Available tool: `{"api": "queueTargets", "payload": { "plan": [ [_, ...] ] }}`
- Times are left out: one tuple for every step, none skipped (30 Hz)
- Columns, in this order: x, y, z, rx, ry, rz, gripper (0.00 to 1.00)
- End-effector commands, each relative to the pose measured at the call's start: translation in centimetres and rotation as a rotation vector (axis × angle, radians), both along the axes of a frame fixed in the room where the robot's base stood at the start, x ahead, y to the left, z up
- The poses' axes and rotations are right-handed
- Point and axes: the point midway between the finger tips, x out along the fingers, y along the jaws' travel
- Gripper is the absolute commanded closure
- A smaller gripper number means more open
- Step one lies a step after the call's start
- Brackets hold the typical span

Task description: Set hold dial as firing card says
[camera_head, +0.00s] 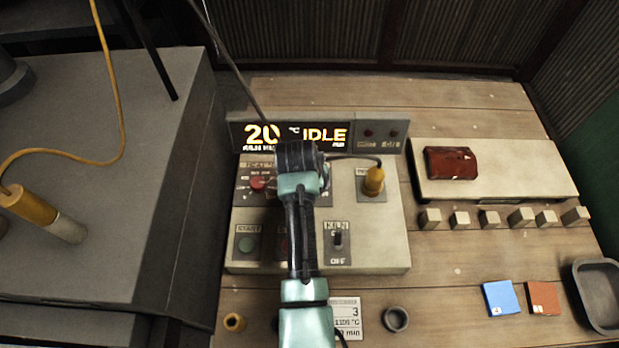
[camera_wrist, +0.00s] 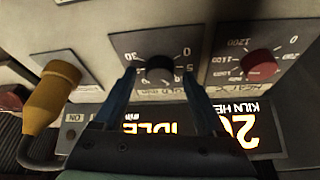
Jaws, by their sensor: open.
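The black hold dial (camera_wrist: 160,68) is on a grey plate with a number scale in the wrist view. In the head view my arm hides it. My gripper (camera_wrist: 160,75) is open, with one finger on either side of the dial. I cannot tell whether the fingers touch it, or where its pointer stands. The firing card (camera_head: 347,318) is a white card lying on the bench, partly behind my arm; a "3" shows on it, and the rest is too small to read.
The display (camera_head: 290,134) reads 20 °C and IDLE. A red dial (camera_wrist: 258,66) sits beside the hold dial. A yellow plug (camera_head: 373,181), a green start button (camera_head: 246,244) and a kiln switch (camera_head: 338,240) are also on the panel. The bench front right holds blue (camera_head: 500,298) and brown tiles.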

Motion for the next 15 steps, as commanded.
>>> {"api": "queueTargets", "payload": {
  "plan": [
    [0.0,0.0,0.0,0.000,0.001,0.000,0.26],
    [-0.1,0.0,0.1,0.000,0.001,0.000,0.26],
    [-0.1,0.0,0.2,0.000,0.001,0.000,0.26],
    [-0.2,0.0,0.4,0.000,0.000,0.000,0.26],
    [-0.2,0.1,0.6,0.000,-0.001,0.000,0.26],
    [-0.4,0.1,0.9,0.001,-0.001,0.000,0.26],
    [-0.5,0.1,1.3,0.001,-0.001,0.000,0.26],
    [-0.6,0.2,1.6,0.000,-0.002,0.000,0.26],
    [-0.9,0.2,2.2,0.000,-0.002,0.000,0.26],
    [-1.0,0.3,2.7,0.000,-0.004,0.000,0.26],
    [-1.2,0.3,3.1,0.000,-0.003,0.000,0.26],
    [-1.5,0.4,3.9,0.000,-0.003,0.000,0.26],
    [-1.7,0.4,4.4,0.000,-0.004,0.000,0.26],
    [-2.0,0.5,4.9,0.000,-0.003,0.000,0.26],
    [-2.3,0.5,5.7,0.000,-0.004,0.000,0.26]
  ]
}}
